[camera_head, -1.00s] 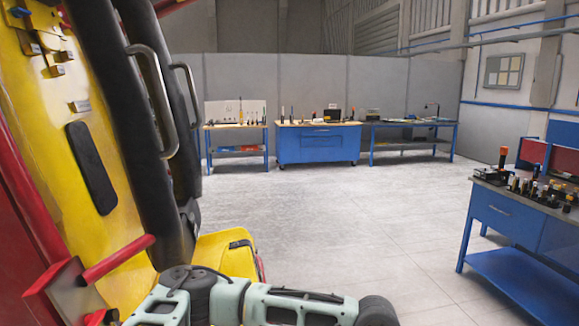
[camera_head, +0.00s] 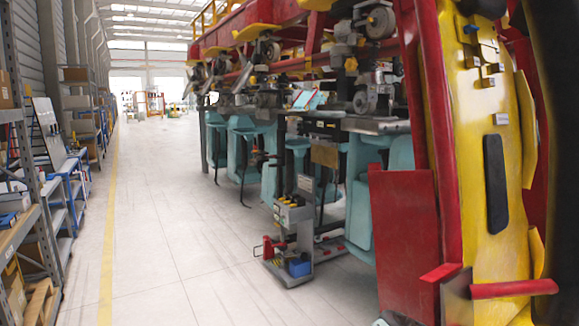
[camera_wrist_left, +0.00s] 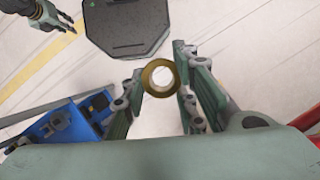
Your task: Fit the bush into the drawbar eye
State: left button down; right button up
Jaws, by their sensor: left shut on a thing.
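The bush (camera_wrist_left: 160,77), a short brass-coloured ring with an open bore, is between the fingertips of my left gripper (camera_wrist_left: 158,80) in the left wrist view. The gripper is shut on it, with one finger on each side. The bush is held in the air over the pale floor. A dark gripper, seemingly my right one (camera_wrist_left: 66,23), shows at the top left of that view, with its fingertips apart and nothing between them. Neither gripper shows in the head view. I cannot make out the drawbar eye in either view.
A coaster train with teal seats (camera_head: 243,140) and red-and-yellow bodywork (camera_head: 490,200) fills the right. A grey trolley (camera_head: 293,225) with a blue box (camera_head: 299,267) stands beside it. Shelving (camera_head: 25,200) lines the left. The aisle between is clear. A blue tray (camera_wrist_left: 75,140) lies below my left gripper.

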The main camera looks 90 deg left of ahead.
aim_at(252, 164)
jog(key=j+u, duration=1)
jog(key=u, duration=0.2)
jog(key=i+j+u, duration=0.15)
jog(key=j+u, duration=0.25)
jog(key=i+j+u, duration=0.3)
jog(key=j+u, duration=0.15)
jog(key=i+j+u, duration=0.3)
jog(key=u, duration=0.15)
jog(key=i+j+u, duration=0.3)
jog(key=u, duration=0.15)
jog(key=i+u, duration=0.4)
jog(key=i+j, duration=0.1)
jog(key=i, duration=1.9)
jog(key=i+j+z, duration=0.15)
jog(key=i+z, duration=0.35)
jog(key=i+j+z, duration=0.3)
jog(key=i+z, duration=0.15)
jog(key=i+j+z, duration=0.35)
jog(key=z, duration=0.15)
jog(key=j, duration=0.1)
